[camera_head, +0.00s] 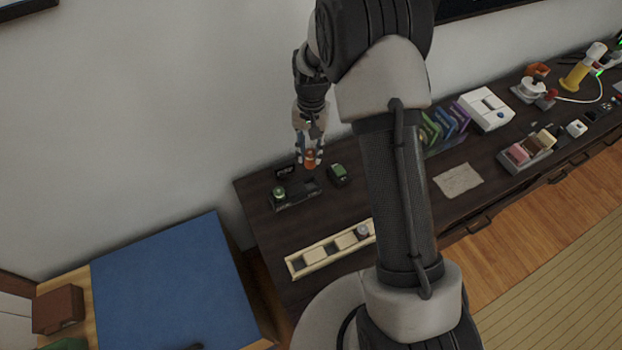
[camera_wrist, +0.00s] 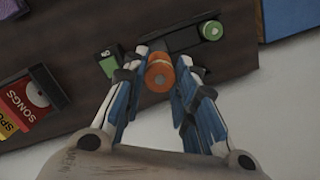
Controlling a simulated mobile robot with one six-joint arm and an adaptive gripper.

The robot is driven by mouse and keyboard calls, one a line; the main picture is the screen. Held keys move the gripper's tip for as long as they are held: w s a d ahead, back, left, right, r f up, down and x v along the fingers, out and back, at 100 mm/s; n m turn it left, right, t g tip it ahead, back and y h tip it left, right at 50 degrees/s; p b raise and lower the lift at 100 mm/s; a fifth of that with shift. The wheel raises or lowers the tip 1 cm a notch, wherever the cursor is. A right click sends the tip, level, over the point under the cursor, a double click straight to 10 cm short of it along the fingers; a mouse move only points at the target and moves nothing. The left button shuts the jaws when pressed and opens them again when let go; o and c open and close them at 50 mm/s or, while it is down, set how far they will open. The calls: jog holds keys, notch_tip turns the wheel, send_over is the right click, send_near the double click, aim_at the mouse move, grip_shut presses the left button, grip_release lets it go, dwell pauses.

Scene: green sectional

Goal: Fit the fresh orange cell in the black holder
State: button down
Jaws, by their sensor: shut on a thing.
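My gripper (camera_head: 311,154) is shut on the orange cell (camera_head: 310,160) and holds it above the dark cabinet top, near its back edge. In the wrist view the orange cell (camera_wrist: 159,76) sits between the blue fingertips (camera_wrist: 158,74), its round end facing the camera. The black holder (camera_head: 300,201) lies on the cabinet top just below the gripper in the head view. A green cell (camera_head: 279,192) stands at its left end. In the wrist view the black holder (camera_wrist: 183,38) is partly hidden behind the gripper, with the green cell (camera_wrist: 212,30) at its right.
A green and black block (camera_head: 338,174) lies right of the holder. A cream compartment tray (camera_head: 305,267) stands nearer the front. A small black sign (camera_head: 285,171) stands behind the holder. Coloured cases (camera_head: 448,122) and a white console (camera_head: 487,108) are farther right. The wall is close behind.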

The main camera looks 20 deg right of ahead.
notch_tip(320, 180, down, 12)
jog(key=b, duration=0.3)
jog(key=shift+f, duration=0.1)
jog(key=shift+f, duration=0.1)
jog(key=shift+f, duration=0.15)
jog(key=c, duration=1.3)
grip_release()
